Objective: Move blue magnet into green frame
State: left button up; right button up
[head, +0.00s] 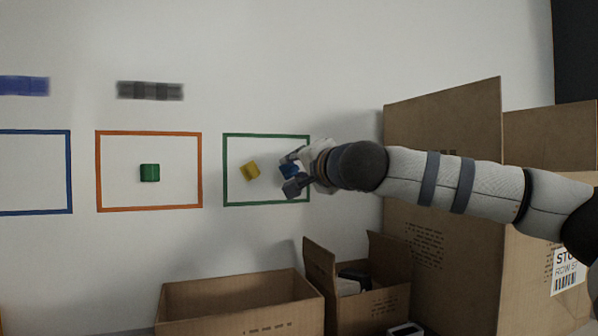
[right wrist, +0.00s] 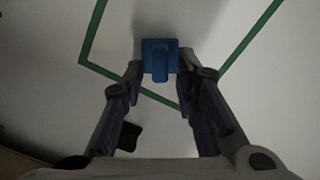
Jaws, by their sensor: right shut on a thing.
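The blue magnet (head: 288,170) is held between the fingers of my right gripper (head: 291,172), which is shut on it. In the right wrist view the blue magnet (right wrist: 160,58) sits between the fingertips of the gripper (right wrist: 160,65), inside the corner of the green frame (right wrist: 96,73). In the head view it is within the right part of the green frame (head: 265,134) on the white wall. Whether it touches the wall is hard to tell. A yellow magnet (head: 251,170) is in the same frame, left of the gripper. My left gripper is not in view.
An orange frame (head: 148,132) holds a green magnet (head: 150,173). A blue frame (head: 71,170) is at the left edge. Dark grey (head: 150,91) and blue (head: 24,86) strips are above. Open cartons (head: 240,304) (head: 388,292) stand below, and tall cartons (head: 442,120) at right.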

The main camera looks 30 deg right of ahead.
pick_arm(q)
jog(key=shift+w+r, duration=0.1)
pick_arm(e)
jog(key=shift+w+d+r, duration=0.1)
jog(key=shift+w+d, duration=0.05)
jog(key=shift+w, duration=0.3)
jog(key=o, duration=1.5)
jog(key=shift+c, duration=0.2)
jog(key=shift+s+a+r+p, duration=0.2)
jog(key=shift+s+p, duration=0.25)
jog(key=shift+s, duration=0.45)
jog(key=shift+s+a+r+p, duration=0.1)
jog(key=shift+s+a+p, duration=0.1)
jog(key=shift+s+p, duration=0.45)
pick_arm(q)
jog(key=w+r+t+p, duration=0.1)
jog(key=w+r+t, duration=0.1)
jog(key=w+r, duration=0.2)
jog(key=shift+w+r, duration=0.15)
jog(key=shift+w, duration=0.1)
pick_arm(e)
jog(key=s, duration=0.3)
jog(key=s+a, duration=0.1)
jog(key=shift+s+f, duration=0.35)
